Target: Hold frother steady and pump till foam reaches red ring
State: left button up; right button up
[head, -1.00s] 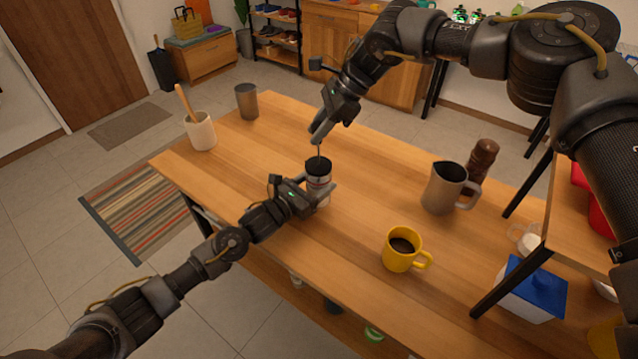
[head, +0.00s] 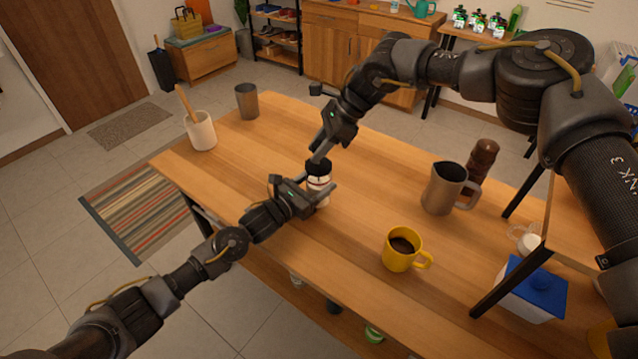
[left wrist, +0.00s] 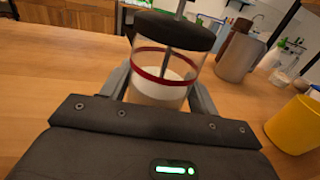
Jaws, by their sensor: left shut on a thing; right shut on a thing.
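The frother (head: 319,182) stands upright on the table, a clear jar with a black lid. It also shows in the left wrist view (left wrist: 160,62), with a red ring around the glass and a thin rod through the lid. White foam (left wrist: 160,93) inside has its surface a little below the red ring. My left gripper (head: 320,194) is shut around the jar's body. My right gripper (head: 317,157) is shut at the top of the plunger, just above the lid; its fingers hide the knob.
A yellow mug (head: 401,250) of dark drink and a grey pitcher (head: 440,190) stand to the right, with a brown mill (head: 482,160) behind. A utensil crock (head: 201,131) and grey cup (head: 247,101) stand far left. The table around the frother is clear.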

jog(key=shift+f, duration=0.45)
jog(key=shift+r, duration=3.2)
jog(key=shift+f, duration=0.1)
jog(key=shift+f, duration=3.1)
jog(key=o, duration=1)
